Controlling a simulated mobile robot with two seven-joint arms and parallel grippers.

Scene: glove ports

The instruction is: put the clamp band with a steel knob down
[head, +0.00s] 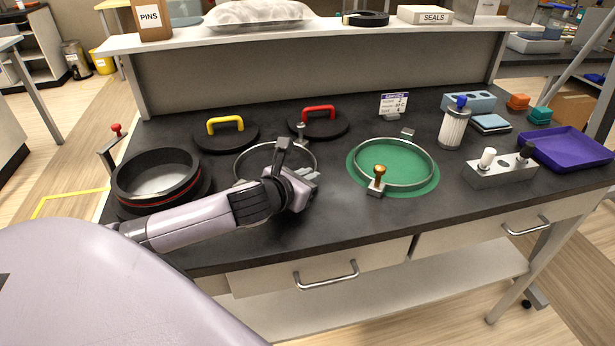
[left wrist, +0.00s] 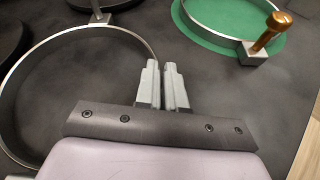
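The clamp band with a steel knob (head: 237,165) appears to lie flat on the dark bench top. Its block and steel knob (head: 301,133) are on the far side; they also show at the top of the left wrist view (left wrist: 100,17). My left gripper (head: 312,180) is over the band's right side, and my wrist hides part of the ring. In the left wrist view its fingers (left wrist: 163,75) are together with only a thin gap and nothing seen between them, beside the band's right edge. The knob is clear of the fingers. My right gripper is out of view.
Another band with a brass knob (head: 379,174) lies on a green disc (head: 432,187) to the right. A black drum (head: 155,182) stands left. Lids with yellow (head: 225,124) and red (head: 319,112) handles lie behind. A steel block (head: 500,174) and purple tray (head: 568,150) are right.

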